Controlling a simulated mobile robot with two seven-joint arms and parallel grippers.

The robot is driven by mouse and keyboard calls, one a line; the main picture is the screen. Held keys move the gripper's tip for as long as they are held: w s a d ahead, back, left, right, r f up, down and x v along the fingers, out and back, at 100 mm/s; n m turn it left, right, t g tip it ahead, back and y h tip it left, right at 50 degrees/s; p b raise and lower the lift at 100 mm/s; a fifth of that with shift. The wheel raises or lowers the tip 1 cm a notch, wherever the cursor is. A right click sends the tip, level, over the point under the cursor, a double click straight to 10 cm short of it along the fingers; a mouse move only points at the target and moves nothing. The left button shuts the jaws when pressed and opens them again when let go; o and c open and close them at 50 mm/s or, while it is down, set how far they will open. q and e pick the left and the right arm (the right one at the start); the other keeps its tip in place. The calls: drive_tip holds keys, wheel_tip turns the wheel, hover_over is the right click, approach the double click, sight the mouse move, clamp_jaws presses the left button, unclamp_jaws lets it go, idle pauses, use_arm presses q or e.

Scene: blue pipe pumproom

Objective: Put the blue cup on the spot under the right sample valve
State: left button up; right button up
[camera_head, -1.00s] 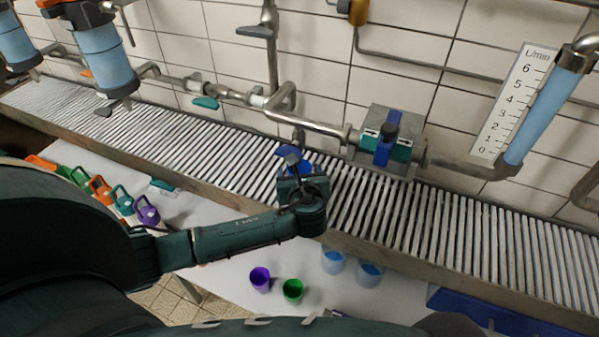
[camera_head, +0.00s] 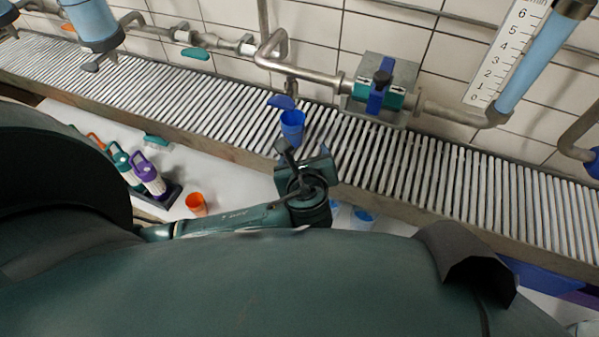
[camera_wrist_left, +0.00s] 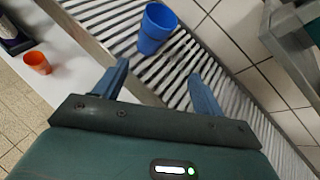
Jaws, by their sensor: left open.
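The blue cup (camera_head: 292,128) stands upright on the slatted metal grate, just below a small valve with a blue lever (camera_head: 281,102) on the wall pipe. It also shows in the left wrist view (camera_wrist_left: 157,28), beyond the fingertips and apart from them. My left gripper (camera_head: 304,153) is open and empty, on the near side of the cup. In the left wrist view its two blue fingers (camera_wrist_left: 158,76) are spread wide. Any spot mark under the cup is hidden. My right gripper is not in view.
The grate (camera_head: 440,175) runs along the tiled wall. An orange cup (camera_head: 196,204), bottles in a dark holder (camera_head: 150,175) and a brush (camera_head: 157,141) are on the light table at left. Light blue cups (camera_head: 362,217) sit partly hidden behind my arm. A clamped pipe block (camera_head: 385,75) juts out right of the valve.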

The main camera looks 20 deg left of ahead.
use_arm(q)
drive_tip(key=s+d+f+n+g+h, duration=0.2)
drive_tip(key=s+d+f+n+h, duration=0.5)
drive_tip(key=n, duration=0.3)
drive_tip(key=s+n+h, duration=0.1)
drive_tip(key=n, duration=0.4)
drive_tip(key=s+a+r+n+t+h, duration=0.1)
drive_tip(key=s+n, duration=0.1)
drive_tip(key=n, duration=0.3)
drive_tip(key=s+a+r+n+t+h, duration=0.1)
drive_tip(key=s+n, duration=0.1)
drive_tip(key=n, duration=0.2)
drive_tip(key=shift+n, duration=0.4)
